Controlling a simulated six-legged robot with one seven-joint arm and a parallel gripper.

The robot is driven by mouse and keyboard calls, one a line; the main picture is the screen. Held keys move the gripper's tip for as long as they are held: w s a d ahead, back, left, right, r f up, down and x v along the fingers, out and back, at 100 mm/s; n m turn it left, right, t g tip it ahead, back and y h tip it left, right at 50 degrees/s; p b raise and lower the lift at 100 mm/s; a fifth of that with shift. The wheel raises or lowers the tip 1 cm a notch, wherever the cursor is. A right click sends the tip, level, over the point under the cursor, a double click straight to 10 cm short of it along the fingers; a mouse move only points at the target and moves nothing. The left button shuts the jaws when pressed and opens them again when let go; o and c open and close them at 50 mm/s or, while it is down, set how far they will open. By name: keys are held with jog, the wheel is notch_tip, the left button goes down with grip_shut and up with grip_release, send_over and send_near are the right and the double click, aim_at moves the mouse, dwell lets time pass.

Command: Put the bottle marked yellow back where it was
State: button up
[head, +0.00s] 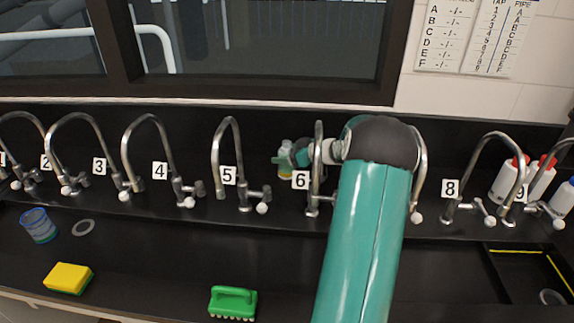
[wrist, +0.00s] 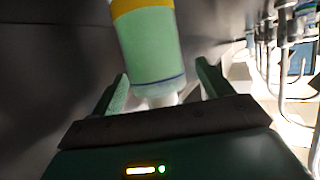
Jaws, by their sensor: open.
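A bottle (wrist: 148,48) with a pale green body, a yellow band and a thin blue line fills the upper middle of the wrist view. Its white end points toward my gripper (wrist: 162,88). My gripper is open, with one finger on each side of the white end; I cannot tell whether either touches it. In the head view the bottle (head: 286,170) is small, by the back wall between taps 5 and 6. My gripper (head: 298,155) is beside it there, partly hidden by tap 6 and my arm.
Numbered curved taps line the back, with tap 6 (head: 318,165) close to my gripper. Red-capped bottles (head: 506,182) stand at the right near a yellow-edged recess (head: 515,272). A green brush (head: 233,302), yellow sponge (head: 68,278) and blue cup (head: 39,226) lie in front.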

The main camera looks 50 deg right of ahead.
jog(key=shift+w+f, duration=0.1)
jog(key=shift+w, duration=0.1)
jog(key=c, duration=1.3)
